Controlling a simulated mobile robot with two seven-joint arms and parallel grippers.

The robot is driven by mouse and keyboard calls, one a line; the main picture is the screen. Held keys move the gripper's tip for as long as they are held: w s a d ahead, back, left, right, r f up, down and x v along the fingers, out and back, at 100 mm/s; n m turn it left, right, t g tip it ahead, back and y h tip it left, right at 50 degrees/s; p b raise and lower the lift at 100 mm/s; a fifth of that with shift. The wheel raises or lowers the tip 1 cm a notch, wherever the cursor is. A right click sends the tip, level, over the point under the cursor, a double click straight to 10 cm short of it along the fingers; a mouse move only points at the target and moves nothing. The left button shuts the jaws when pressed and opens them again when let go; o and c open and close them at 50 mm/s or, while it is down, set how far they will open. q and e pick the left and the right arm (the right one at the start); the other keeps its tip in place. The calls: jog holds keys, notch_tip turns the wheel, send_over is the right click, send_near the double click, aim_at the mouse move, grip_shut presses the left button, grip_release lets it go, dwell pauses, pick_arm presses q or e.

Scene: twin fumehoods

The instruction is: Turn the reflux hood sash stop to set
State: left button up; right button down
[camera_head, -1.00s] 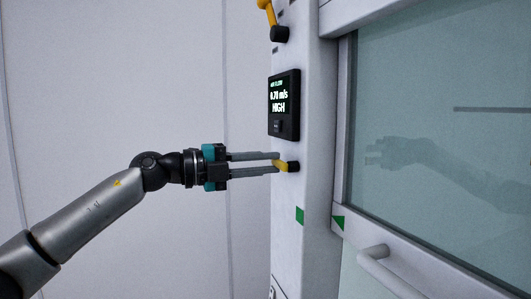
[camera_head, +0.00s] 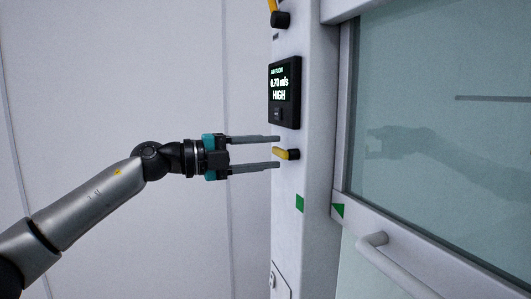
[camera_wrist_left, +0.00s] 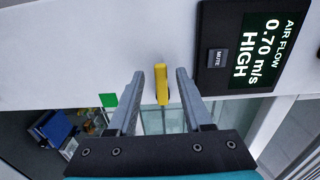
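The sash stop is a small yellow lever on a black knob (camera_head: 286,154) on the front of the white hood post, below the air flow display. In the head view the lever lies about level, pointing left. My left gripper (camera_head: 278,151) is open, its two fingers apart, one above and one below the lever. In the left wrist view the yellow lever (camera_wrist_left: 161,84) stands between the open fingertips, with a gap on both sides. My right gripper is in neither view.
The air flow display (camera_head: 285,92) reads 0.70 m/s HIGH. Another black knob with a yellow lever (camera_head: 280,19) is above it. The glass sash (camera_head: 440,120) with its handle (camera_head: 372,243) is to the right. Green markers (camera_head: 299,203) sit on the post and sash frame below.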

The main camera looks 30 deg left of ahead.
pick_arm(q)
jog(key=shift+s+a, duration=0.1)
jog(key=b+v, duration=1.2)
jog(key=v, duration=0.3)
jog(key=shift+b, duration=0.4)
